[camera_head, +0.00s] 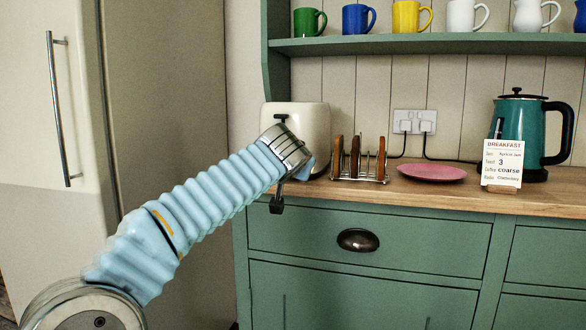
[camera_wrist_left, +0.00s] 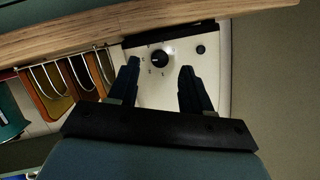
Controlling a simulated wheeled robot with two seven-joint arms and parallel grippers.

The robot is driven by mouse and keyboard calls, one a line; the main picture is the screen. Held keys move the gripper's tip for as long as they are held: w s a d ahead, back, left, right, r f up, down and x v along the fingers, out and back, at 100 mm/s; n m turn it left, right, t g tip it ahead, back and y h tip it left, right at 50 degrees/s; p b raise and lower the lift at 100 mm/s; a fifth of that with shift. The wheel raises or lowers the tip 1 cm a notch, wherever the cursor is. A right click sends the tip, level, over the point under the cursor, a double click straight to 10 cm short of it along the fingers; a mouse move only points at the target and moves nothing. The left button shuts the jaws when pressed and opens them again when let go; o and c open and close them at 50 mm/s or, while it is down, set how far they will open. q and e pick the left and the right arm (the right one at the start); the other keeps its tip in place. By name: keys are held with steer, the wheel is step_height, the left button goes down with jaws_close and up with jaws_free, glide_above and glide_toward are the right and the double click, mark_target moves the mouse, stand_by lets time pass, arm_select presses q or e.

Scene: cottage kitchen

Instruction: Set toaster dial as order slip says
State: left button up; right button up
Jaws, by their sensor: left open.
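The cream toaster (camera_head: 306,113) stands on the counter at the wall, partly hidden by my left arm. In the left wrist view its front face (camera_wrist_left: 214,62) shows a round black dial (camera_wrist_left: 159,58) with small marks around it; I cannot read its setting. A small dark button (camera_wrist_left: 201,49) sits beside it. My left gripper (camera_wrist_left: 159,66) is open, with one finger on each side of the dial in the picture; contact cannot be told. The order slip (camera_head: 502,162) stands at the right, headed BREAKFAST, with 3 on the toast line and "coarse" on the coffee line. My right gripper is not in view.
A toast rack (camera_head: 358,165) with brown slices stands just right of the toaster. Further right are a pink plate (camera_head: 432,173) and a teal kettle (camera_head: 535,130). A shelf (camera_head: 430,43) with several mugs is above. Green drawers (camera_head: 400,245) are below the counter.

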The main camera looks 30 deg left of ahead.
arm_select(q)
steer(key=v, duration=1.1)
steer(key=shift+s+b, duration=0.2)
steer(key=shift+b, duration=0.15)
steer(key=shift+d, duration=0.1)
